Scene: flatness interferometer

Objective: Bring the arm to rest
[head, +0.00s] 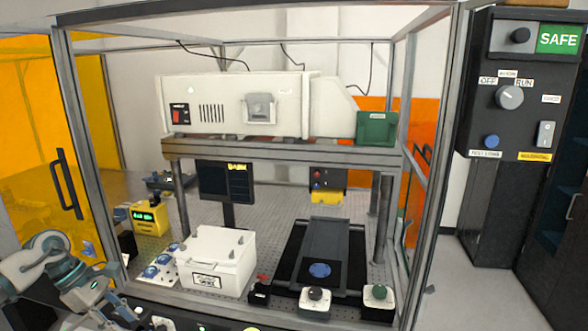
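My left arm comes in at the lower left, grey and white with teal parts, bent in front of the enclosure's lower left corner. Its far end, with the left gripper (128,316), is small and partly cut off by the bottom edge, so its fingers cannot be made out. Nothing clear shows in its grasp. My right arm and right gripper are not in view.
A metal-framed enclosure (90,165) holds a cream instrument (235,105), a white box (216,258), a black stage (330,255) with a blue disc (319,270), and a yellow meter (149,218). An orange door (30,120) stands left. A control cabinet (516,90) reads SAFE.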

